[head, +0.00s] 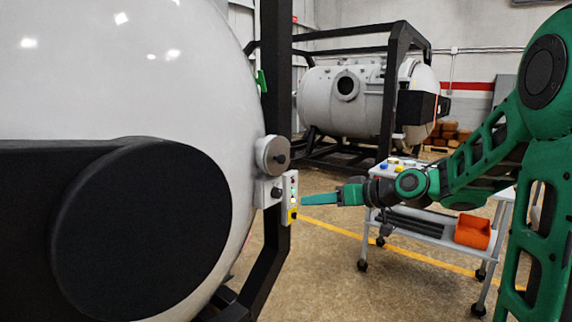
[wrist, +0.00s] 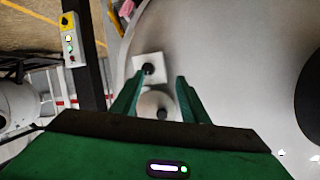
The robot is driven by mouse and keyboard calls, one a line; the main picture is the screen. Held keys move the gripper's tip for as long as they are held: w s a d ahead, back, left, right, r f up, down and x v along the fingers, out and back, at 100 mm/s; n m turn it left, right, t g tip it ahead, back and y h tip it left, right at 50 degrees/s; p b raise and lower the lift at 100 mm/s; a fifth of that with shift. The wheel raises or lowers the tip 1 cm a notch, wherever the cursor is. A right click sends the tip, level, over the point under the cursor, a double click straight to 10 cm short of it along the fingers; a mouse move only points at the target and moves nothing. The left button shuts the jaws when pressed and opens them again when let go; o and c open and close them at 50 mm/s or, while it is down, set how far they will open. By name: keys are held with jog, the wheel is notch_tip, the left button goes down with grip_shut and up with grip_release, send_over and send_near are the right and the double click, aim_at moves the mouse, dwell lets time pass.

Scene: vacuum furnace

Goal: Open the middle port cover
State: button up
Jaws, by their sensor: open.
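Two port covers with black knobs sit on the side of the large white vessel (head: 120,75). One is a round grey cover (head: 266,150); just below it is a square white cover (head: 264,188). Both lie flat against the vessel; I cannot tell which is the middle one. My gripper (head: 306,199) is at the right of the covers, apart from them, with its fingers pointing left. In the wrist view my gripper (wrist: 159,80) is open and empty. The square cover (wrist: 141,65) shows beyond the fingertips, and the round cover (wrist: 152,98) shows between the fingers.
A black frame post (head: 276,100) stands beside the covers and carries a control box (head: 291,190) with buttons. A wheeled cart (head: 430,228) with an orange bin (head: 472,231) stands below my arm. A second vessel (head: 340,100) stands behind. Open floor lies between.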

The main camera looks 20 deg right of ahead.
aim_at(284, 159)
notch_tip(284, 159, up, 8)
jog(key=w+t+y, duration=0.3)
jog(key=x, duration=1)
jog(key=shift+w+d+r, duration=0.15)
jog(key=shift+w+r, duration=0.05)
jog(key=shift+w, duration=0.05)
grip_shut()
jog(key=shift+d, duration=0.4)
jog(key=shift+a, duration=0.25)
